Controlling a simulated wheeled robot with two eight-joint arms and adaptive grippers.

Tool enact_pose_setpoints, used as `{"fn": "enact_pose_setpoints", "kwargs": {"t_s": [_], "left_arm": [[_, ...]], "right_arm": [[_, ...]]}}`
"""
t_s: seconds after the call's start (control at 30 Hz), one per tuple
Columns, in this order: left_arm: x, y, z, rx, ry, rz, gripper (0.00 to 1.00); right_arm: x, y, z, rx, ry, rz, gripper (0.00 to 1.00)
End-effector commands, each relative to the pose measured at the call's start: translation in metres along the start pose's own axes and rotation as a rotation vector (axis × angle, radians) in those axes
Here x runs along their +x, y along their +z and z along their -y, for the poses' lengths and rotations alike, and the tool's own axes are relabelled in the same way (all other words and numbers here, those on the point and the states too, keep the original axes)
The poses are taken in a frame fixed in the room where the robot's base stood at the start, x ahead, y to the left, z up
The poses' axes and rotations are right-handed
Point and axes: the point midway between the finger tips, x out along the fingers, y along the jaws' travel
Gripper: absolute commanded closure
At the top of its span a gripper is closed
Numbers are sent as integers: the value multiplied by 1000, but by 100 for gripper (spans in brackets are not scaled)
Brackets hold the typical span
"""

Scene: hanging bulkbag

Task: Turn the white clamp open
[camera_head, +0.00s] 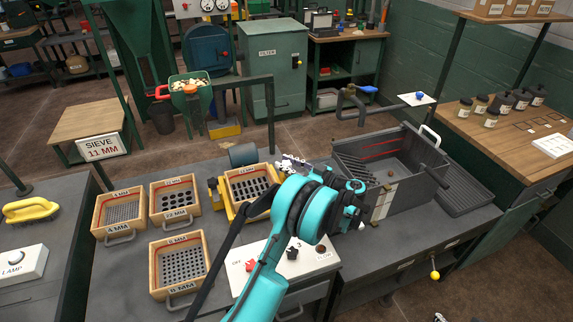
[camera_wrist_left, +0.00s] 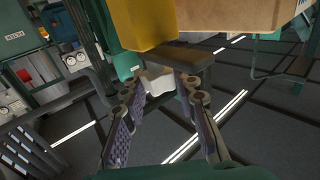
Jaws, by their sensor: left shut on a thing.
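The white clamp (camera_wrist_left: 158,80) shows in the left wrist view, just under a yellow block (camera_wrist_left: 150,22) and a dark bar. My left gripper (camera_wrist_left: 160,86) has its two patterned fingers on either side of it and is shut on it. In the head view my left gripper (camera_head: 293,164) is at the right rear corner of the wooden sieve (camera_head: 236,174) in the yellow frame. My teal wrist stands in front, and the clamp cannot be made out there.
Several other wooden sieves (camera_head: 153,262) lie on the grey bench to the left. A control panel (camera_head: 241,271) with a red knob is in front of the yellow frame. A grey sink (camera_head: 350,157) is to the right. A green hopper (camera_head: 190,103) stands behind.

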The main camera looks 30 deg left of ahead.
Motion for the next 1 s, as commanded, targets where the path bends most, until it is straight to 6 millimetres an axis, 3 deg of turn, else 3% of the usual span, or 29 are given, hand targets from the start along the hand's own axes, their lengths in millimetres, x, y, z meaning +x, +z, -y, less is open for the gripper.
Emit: {"fn": "enact_pose_setpoints", "kwargs": {"t_s": [0.23,0.27,0.33,0.73,1.0], "left_arm": [[0,0,0,0,-3,1,100],[0,0,0,0,-3,1,66],[0,0,0,0,-3,1,50],[-8,0,0,0,-1,1,50],[-62,0,-1,0,3,1,50]], "right_arm": [[0,0,0,0,0,0,60],[0,0,0,0,0,0,60],[0,0,0,0,0,0,60],[0,0,0,0,0,0,60],[0,0,0,0,0,0,60]]}}
